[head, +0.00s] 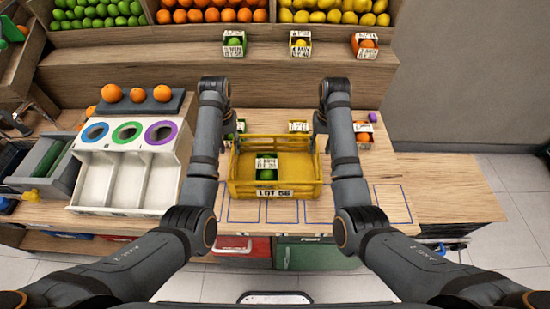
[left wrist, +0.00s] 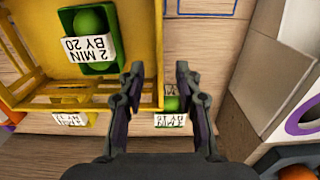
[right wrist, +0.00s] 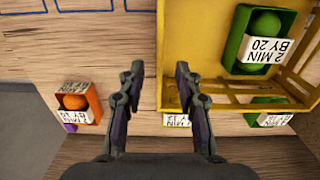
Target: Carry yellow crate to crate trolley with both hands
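The yellow crate (head: 240,188), labelled LOT 56, sits on the wooden counter between my two arms, with a small green box (head: 267,174) of limes inside. My left gripper (left wrist: 159,72) is open, with one finger on each side of the crate's side wall (left wrist: 158,30) as seen in the left wrist view. My right gripper (right wrist: 160,70) is open in the same way over the opposite wall (right wrist: 162,30). I cannot tell whether the fingers touch the walls. In the head view the fingertips are mostly hidden by my arms. I cannot make out a crate trolley.
A white sorting bin unit (head: 125,180) with coloured rings stands left of the crate. Small fruit boxes, one with an orange (head: 364,136), stand behind the crate. Blue outlines (head: 393,203) mark the counter. Red (head: 245,247) and green (head: 310,256) containers sit below. Bare counter lies right.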

